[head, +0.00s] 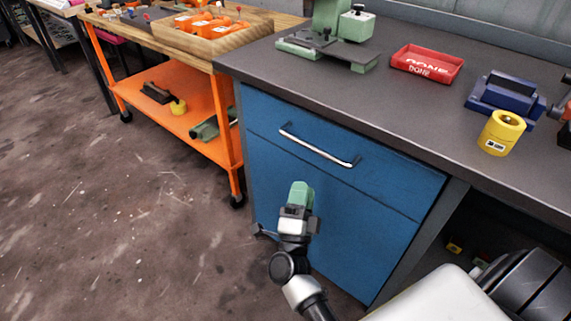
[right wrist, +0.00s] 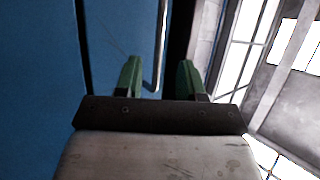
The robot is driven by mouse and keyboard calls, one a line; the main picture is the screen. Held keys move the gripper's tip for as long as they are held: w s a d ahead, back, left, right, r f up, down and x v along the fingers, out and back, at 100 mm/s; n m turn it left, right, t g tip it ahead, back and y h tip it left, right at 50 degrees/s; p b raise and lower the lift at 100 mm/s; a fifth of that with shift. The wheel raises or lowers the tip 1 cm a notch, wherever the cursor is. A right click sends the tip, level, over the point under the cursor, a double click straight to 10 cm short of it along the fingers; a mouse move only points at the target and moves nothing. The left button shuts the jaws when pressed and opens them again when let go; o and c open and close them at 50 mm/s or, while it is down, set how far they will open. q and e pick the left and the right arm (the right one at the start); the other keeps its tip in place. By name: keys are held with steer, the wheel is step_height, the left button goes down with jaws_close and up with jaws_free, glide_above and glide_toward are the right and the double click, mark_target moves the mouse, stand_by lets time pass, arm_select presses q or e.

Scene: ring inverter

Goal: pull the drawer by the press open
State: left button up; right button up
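The blue drawer (head: 385,180) is in the bench under the green press (head: 328,45), and its front looks flush, so it appears closed. Its silver bar handle (head: 318,149) runs across the front. My right gripper (head: 301,187) shows in front of the blue cabinet, just below the handle in the head view. In the right wrist view its two green fingers (right wrist: 158,72) are apart, with the handle (right wrist: 161,45) showing between them and slightly beyond. I cannot tell that they touch it. My left gripper is not in view.
A blue cabinet door (head: 355,235) is below the drawer. The dark benchtop (head: 400,105) holds a red tray (head: 427,64), a yellow cup (head: 501,133) and a blue vise (head: 505,95). An orange cart (head: 225,125) stands at the left. The floor in front is clear.

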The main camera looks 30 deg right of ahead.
mark_target(312, 146)
steer(key=x, duration=1.1)
steer(key=shift+s+d, duration=0.15)
jaws_close()
